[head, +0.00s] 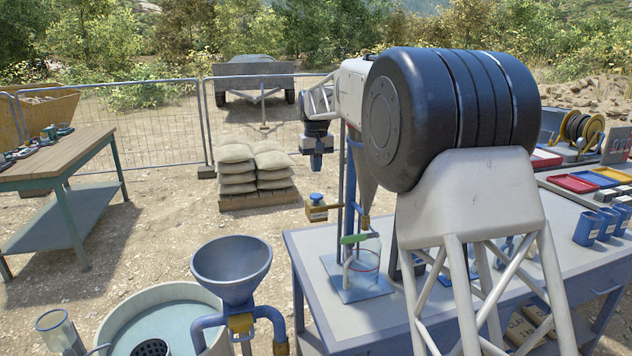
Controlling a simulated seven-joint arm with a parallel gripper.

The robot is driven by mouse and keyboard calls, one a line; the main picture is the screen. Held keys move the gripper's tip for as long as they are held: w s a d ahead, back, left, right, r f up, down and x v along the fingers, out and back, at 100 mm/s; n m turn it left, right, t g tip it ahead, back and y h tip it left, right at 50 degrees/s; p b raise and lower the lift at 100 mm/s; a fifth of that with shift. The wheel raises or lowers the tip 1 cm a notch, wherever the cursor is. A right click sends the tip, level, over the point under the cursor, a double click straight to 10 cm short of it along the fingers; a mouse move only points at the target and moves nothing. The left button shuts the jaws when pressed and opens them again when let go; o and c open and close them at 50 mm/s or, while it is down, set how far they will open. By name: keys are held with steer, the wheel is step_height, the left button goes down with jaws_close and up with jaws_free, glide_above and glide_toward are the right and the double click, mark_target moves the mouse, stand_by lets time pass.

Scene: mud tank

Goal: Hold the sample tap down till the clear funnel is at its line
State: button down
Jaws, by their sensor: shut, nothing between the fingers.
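My gripper (316,166) hangs pointing down at the end of my arm, shut and empty. It shows above a yellow fitting with a blue knob and a small label (317,209), with a gap between them; depth is hard to judge. A green lever (353,239) sits under the narrow tip of a grey cone (364,178). I cannot tell whether the knob or the lever is the sample tap. Below the lever stands a clear vessel (366,275) with a red line around it, probably the clear funnel. Its liquid level is too small to make out.
My arm hides much of the blue-grey bench (315,297). A large grey-blue funnel (231,268) on blue pipes and a round tank (128,312) stand at front left. Sandbags (238,165) lie on a pallet behind. Blue cups (587,228) and coloured trays (572,183) are at right.

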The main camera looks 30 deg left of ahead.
steer(key=shift+r, duration=2.2)
